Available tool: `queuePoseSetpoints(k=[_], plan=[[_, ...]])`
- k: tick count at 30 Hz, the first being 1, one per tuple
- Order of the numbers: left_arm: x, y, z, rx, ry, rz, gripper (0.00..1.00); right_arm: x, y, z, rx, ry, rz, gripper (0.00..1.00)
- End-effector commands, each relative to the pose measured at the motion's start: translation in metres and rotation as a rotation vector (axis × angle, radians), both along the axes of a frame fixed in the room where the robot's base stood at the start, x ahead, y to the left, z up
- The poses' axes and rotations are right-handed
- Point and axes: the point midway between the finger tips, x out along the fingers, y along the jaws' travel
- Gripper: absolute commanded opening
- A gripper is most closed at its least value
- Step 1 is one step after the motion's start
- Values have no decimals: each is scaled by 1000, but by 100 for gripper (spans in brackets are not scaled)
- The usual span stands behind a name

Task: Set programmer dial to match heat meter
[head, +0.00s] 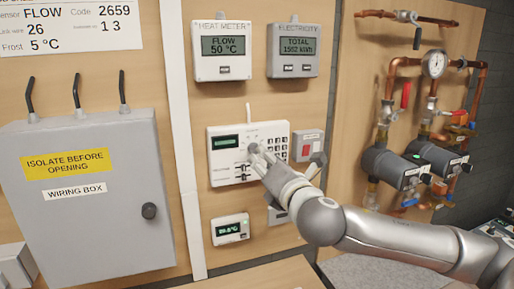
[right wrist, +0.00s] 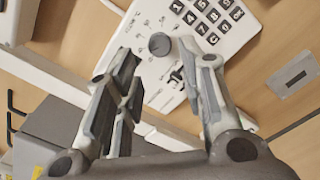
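The white programmer (head: 225,172) is on the wooden wall, with a small green display and a keypad. Its round grey dial (right wrist: 160,44) shows in the right wrist view; its setting is too small to read. The heat meter (head: 222,70) above it reads "FLOW 50 °C". My right gripper (head: 258,152) is at the programmer's face and partly covers it in the head view. In the right wrist view its fingers (right wrist: 156,50) are apart, with the dial between or just beyond the tips; contact cannot be told. My left gripper is not in view.
An electricity meter (head: 293,68) is right of the heat meter. A red-switch box (head: 307,145) is close right of the programmer, and a small display unit (head: 230,229) is below. A grey wiring box (head: 85,200) juts out at left; pipes and pumps (head: 398,168) are at right.

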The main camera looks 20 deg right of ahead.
Motion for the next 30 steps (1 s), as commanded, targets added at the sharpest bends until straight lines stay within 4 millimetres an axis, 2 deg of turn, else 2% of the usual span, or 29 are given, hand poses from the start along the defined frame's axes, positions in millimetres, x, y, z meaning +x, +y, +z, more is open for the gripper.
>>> queuePoseSetpoints(k=[1, 6, 12, 18, 25, 30], plan=[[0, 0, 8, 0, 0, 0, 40, 11, 0, 4, 1, 1, -2, 37], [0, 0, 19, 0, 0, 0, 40, 40, 2, 3, 1, 2, -1, 37], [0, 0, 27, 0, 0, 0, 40, 62, 2, 2, 3, 2, 0, 37], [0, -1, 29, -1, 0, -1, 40, 70, 3, 0, 1, 0, 1, 37], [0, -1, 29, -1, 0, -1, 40, 71, 3, 0, 2, 0, 0, 37], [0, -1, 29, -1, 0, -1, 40, 71, 3, 0, 2, 0, 0, 16]])
